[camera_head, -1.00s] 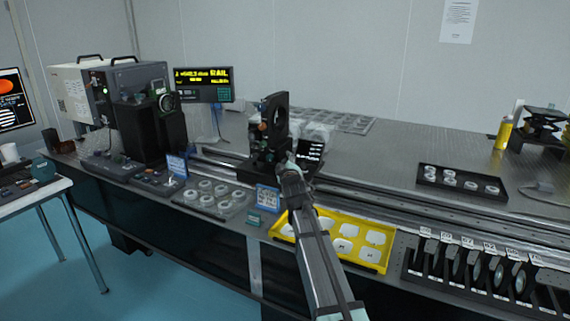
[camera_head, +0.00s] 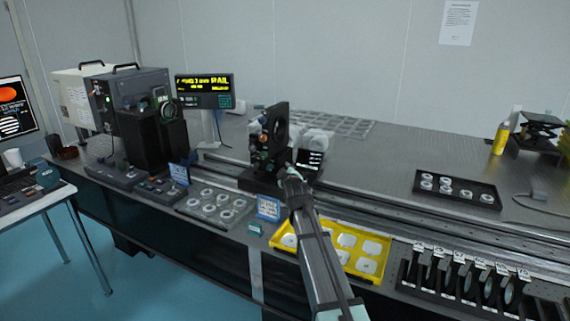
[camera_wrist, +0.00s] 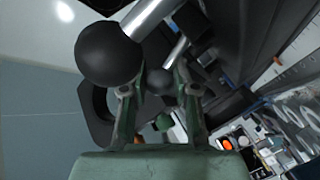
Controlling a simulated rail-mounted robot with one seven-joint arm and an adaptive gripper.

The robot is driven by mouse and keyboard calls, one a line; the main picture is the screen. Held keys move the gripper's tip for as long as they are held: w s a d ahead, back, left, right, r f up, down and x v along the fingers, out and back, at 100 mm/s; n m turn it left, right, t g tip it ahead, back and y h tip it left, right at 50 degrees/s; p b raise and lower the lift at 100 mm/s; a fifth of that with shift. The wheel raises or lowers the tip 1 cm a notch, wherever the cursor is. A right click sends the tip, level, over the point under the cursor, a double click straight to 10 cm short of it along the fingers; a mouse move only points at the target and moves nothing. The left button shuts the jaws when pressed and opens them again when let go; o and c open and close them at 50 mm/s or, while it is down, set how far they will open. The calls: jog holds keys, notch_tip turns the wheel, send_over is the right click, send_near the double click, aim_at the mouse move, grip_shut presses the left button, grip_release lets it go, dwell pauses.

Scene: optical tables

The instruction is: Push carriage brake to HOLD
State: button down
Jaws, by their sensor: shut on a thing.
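The carriage (camera_head: 262,178) sits on the rail and bears a tall black ring-shaped mount (camera_head: 276,127). My gripper (camera_head: 287,172) is at the carriage's front right side, its fingertips too small to read in the head view. In the wrist view my gripper (camera_wrist: 160,76) has a finger on each side of a small dark round knob (camera_wrist: 158,82), and it appears shut on this knob. A larger black ball knob (camera_wrist: 108,52) on a metal rod (camera_wrist: 150,15) lies beside the left finger, nearer the camera. I cannot read any brake marking or tell the brake's position.
A yellow tray (camera_head: 376,274) with white pieces lies below my arm. A grey tray of rings (camera_head: 235,213) is left of it. A row of black-framed optics (camera_head: 465,275) stands at the right front. The rail (camera_head: 400,208) runs right from the carriage. A display (camera_head: 204,91) stands behind.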

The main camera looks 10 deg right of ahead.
jog(key=w+d+r+m+g+p, duration=0.1)
jog(key=p, duration=0.3)
jog(key=shift+w+g, duration=0.1)
jog(key=shift+g, duration=0.3)
jog(key=shift+w+d+m+g+y+p, duration=0.35)
jog(key=shift+w+m+g+y+p, duration=0.2)
jog(key=shift+g+p, duration=0.45)
jog(key=g, duration=0.1)
jog(key=w+d+m+g+y+p, duration=0.1)
jog(key=shift+w+f+g, duration=0.1)
jog(key=shift+f+g, duration=0.15)
jog(key=shift+g, duration=0.05)
jog(key=shift+w+d+f+m+g+y+p, duration=0.2)
jog(key=shift+f+m+g+y+p, duration=0.15)
jog(key=shift+m+g+y+p, duration=0.25)
jog(key=shift+f, duration=0.1)
jog(key=c, duration=0.9)
grip_release()
jog(key=shift+d, duration=0.1)
jog(key=shift+s, duration=0.1)
